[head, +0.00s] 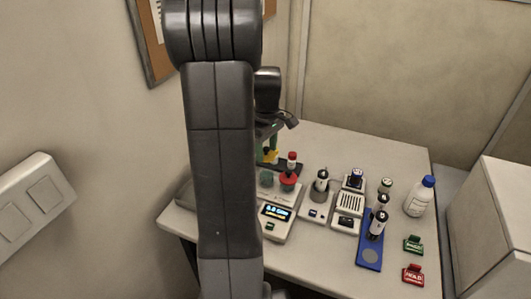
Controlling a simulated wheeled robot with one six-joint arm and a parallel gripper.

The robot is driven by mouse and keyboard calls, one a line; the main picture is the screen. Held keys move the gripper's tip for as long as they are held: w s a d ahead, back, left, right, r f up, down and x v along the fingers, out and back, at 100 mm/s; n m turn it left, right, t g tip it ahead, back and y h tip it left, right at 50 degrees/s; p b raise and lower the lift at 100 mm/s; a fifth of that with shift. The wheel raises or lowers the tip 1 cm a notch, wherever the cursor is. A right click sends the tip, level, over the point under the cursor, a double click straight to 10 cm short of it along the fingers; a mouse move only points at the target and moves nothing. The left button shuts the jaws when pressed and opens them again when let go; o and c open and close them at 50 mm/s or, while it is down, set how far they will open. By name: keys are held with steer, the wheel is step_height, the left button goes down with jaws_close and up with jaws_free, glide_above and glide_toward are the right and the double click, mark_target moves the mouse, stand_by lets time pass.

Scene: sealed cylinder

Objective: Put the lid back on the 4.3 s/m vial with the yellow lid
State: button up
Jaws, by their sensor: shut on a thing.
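My gripper (268,148) is at the back left of the table, partly hidden behind my own arm. It is shut on a small yellow thing that looks like the yellow lid (270,157). Whether a vial is under the lid I cannot tell. The meter (275,212) just in front has a lit display, too small to read surely. No 4.3 s/m label is readable.
The back right of the table is clear.

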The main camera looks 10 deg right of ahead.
steer(key=shift+d+f, duration=0.1)
steer(key=shift+f, duration=0.15)
step_height(320, 180, down, 4)
steer(key=b, duration=0.4)
steer(key=shift+f, duration=0.15)
steer(key=shift+f+b, duration=0.4)
steer(key=shift+f, duration=0.4)
steer(key=shift+f, duration=0.15)
stand_by(1.6)
steer(key=o, duration=1.5)
steer(key=shift+p, duration=0.3)
